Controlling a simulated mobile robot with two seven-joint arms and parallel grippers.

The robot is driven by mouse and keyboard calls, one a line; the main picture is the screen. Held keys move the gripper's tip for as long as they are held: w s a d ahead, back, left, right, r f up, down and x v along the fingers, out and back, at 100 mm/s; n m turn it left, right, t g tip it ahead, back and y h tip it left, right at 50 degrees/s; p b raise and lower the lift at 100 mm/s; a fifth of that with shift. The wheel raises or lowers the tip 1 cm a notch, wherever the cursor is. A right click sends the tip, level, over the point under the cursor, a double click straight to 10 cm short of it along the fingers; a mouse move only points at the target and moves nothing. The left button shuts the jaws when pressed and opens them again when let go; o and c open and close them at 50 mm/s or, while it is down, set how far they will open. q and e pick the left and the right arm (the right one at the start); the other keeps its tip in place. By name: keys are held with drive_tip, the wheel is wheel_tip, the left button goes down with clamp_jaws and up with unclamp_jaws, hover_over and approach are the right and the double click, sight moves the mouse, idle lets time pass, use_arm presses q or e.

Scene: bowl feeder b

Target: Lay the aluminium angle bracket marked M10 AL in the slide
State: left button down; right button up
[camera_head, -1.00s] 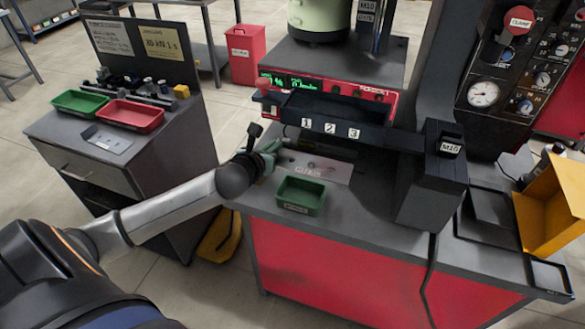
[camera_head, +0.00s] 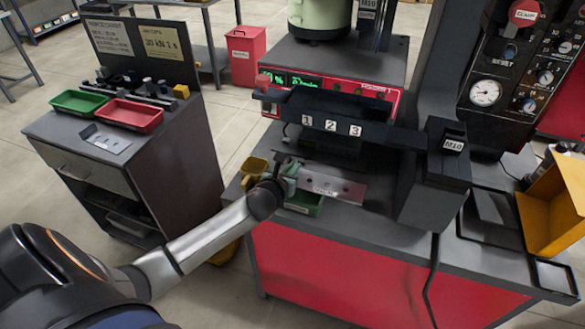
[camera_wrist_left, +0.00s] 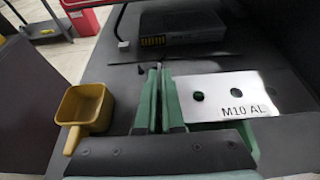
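The aluminium angle bracket (camera_head: 335,186) is a bright plate with holes; its mark M10 AL reads clearly on the bracket (camera_wrist_left: 235,95) in the left wrist view. My left gripper (camera_head: 287,176) is at the bracket's left end. In the left wrist view its green fingers (camera_wrist_left: 160,102) are close together on the bracket's left edge. The bracket is held above the bench, partly covering a green tray (camera_head: 304,204). A dark bar numbered 1, 2, 3 (camera_head: 318,120) is behind it; I cannot tell which part is the slide. My right gripper is not in view.
A yellow scoop (camera_head: 254,170) stands left of the gripper, also in the left wrist view (camera_wrist_left: 84,104). A dark block labelled M10 (camera_head: 440,160) stands right of the bracket. An orange bin (camera_head: 555,205) is far right. Bare bench lies in front of the bracket.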

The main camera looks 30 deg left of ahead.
use_arm(q)
drive_tip(key=shift+f, duration=0.1)
drive_tip(key=c, duration=1)
unclamp_jaws()
drive_tip(key=shift+c, duration=0.2)
